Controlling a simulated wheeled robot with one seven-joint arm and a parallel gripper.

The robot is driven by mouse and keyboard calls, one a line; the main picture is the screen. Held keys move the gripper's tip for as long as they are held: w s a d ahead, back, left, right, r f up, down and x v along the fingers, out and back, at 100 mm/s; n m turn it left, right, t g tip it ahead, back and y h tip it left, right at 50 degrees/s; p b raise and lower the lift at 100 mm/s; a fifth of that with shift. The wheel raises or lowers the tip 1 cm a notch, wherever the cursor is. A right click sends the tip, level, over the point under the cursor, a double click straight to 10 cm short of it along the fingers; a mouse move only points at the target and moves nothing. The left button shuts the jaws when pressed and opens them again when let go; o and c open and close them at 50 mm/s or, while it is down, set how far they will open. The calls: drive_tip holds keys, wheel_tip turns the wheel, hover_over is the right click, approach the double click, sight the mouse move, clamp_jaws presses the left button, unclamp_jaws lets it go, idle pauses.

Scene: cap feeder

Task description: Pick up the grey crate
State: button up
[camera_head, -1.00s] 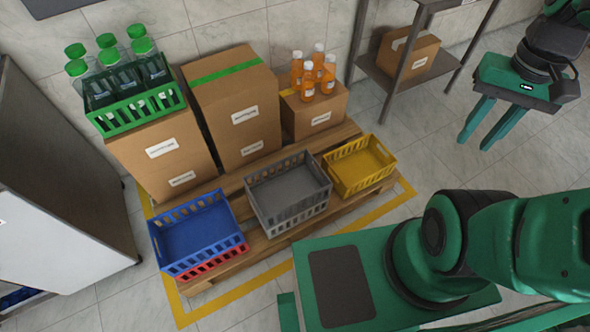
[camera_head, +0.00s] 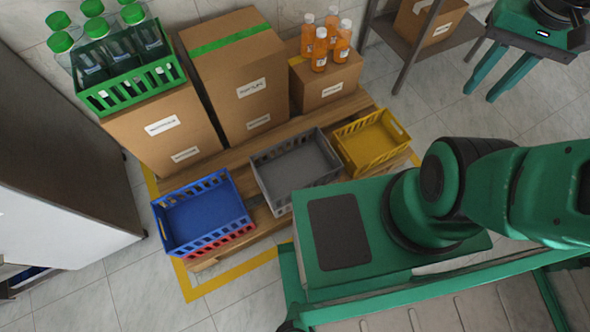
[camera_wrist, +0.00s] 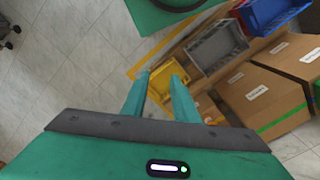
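The grey crate (camera_head: 297,168) is empty and sits on the wooden pallet, between the blue crate (camera_head: 199,212) and the yellow crate (camera_head: 369,142). In the wrist view the grey crate (camera_wrist: 216,48) lies beyond my fingertips, toward the upper right. My gripper (camera_head: 482,91) is at the upper right of the head view, well apart from the crate and above the floor. Its two fingers are spread with nothing between them. In the wrist view my gripper (camera_wrist: 162,75) points toward the yellow crate (camera_wrist: 170,72), which shows behind and between the fingers.
The pallet (camera_head: 254,212) also bears tall cardboard boxes (camera_head: 240,85) at the back, a green crate of bottles (camera_head: 128,92) and orange bottles (camera_head: 320,48). A red crate (camera_head: 222,243) is under the blue one. A metal shelf (camera_head: 425,45) stands behind. A white cabinet (camera_head: 60,190) is at left.

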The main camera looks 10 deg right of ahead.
drive_tip(key=w+f+n, duration=0.3)
drive_tip(key=w+f, duration=0.7)
drive_tip(key=w, duration=0.5)
drive_tip(key=w+a+f+n, duration=0.2)
drive_tip(key=w+a+f, duration=0.15)
drive_tip(key=f, duration=0.35)
drive_tip(key=w+a+f+n, duration=0.1)
drive_tip(key=w+a+f, duration=0.1)
drive_tip(key=w+f, duration=0.35)
drive_tip(key=a+f+n, duration=0.1)
drive_tip(key=a+f, duration=0.2)
drive_tip(key=f, duration=0.6)
drive_tip(key=s+a+f+n, duration=0.1)
drive_tip(key=a+f, duration=0.3)
drive_tip(key=f, duration=0.6)
drive_tip(key=a+f+n, duration=0.1)
drive_tip(key=a+f, duration=0.3)
drive_tip(key=f, duration=0.6)
drive_tip(key=shift+s+a+n, duration=0.1)
drive_tip(key=shift+s+n, duration=0.25)
drive_tip(key=shift+n, duration=0.05)
hover_over(328, 151)
drive_tip(key=f, duration=0.5)
drive_tip(key=shift+s+d, duration=0.1)
drive_tip(key=shift+d, duration=0.1)
drive_tip(key=shift+w+a+f, duration=0.1)
drive_tip(key=shift+f, duration=1.45)
drive_tip(key=shift+w+f, duration=0.1)
drive_tip(key=shift+f, duration=1.4)
